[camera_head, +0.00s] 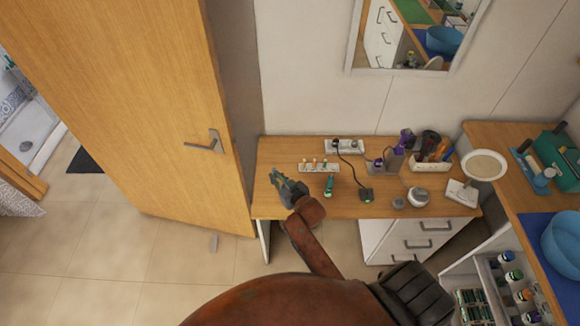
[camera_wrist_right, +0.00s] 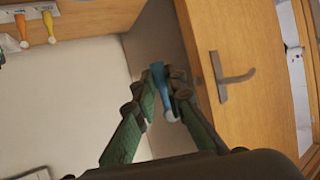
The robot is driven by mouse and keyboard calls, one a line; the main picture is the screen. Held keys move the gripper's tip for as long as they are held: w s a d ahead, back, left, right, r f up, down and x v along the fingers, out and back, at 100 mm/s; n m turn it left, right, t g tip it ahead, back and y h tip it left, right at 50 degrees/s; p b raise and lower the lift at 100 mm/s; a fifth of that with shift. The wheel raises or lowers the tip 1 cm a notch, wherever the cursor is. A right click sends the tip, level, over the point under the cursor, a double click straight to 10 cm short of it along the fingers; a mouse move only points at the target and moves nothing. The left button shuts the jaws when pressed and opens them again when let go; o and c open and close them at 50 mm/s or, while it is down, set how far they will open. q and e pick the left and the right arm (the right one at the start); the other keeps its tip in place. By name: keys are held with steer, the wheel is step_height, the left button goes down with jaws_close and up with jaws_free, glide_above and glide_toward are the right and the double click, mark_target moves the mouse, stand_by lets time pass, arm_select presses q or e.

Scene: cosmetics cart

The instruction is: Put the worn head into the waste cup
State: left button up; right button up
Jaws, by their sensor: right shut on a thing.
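My right gripper (camera_head: 284,184) is above the left part of the wooden counter (camera_head: 290,152), near the door. In the right wrist view the gripper (camera_wrist_right: 165,98) is shut on a small blue piece with a pale tip, which I take to be the worn head (camera_wrist_right: 158,80). It is held clear of any surface. In the head view I cannot make out the head between the fingers. A greyish container (camera_head: 394,160) stands at the back of the counter; I cannot tell whether it is the waste cup. My left gripper is not in view.
A white rack (camera_head: 319,167) with several small coloured heads and a green handle (camera_head: 328,187) are right of the gripper. A cabled black device (camera_head: 366,195), a round white container (camera_head: 418,197) and a white bowl (camera_head: 484,164) are farther right. A wooden door (camera_head: 140,100) is close on the left.

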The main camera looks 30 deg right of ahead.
steer(key=d+f+h+p, duration=0.1)
steer(key=d+f+p, duration=0.15)
steer(key=d, duration=0.35)
steer(key=shift+m, duration=0.3)
step_height(320, 180, down, 10)
steer(key=b, duration=1.1)
steer(key=shift+d+f, duration=0.1)
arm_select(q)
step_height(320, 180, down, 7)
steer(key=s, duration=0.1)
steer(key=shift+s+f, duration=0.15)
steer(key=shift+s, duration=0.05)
arm_select(e)
steer(key=o, duration=0.8)
steer(key=shift+o, duration=0.2)
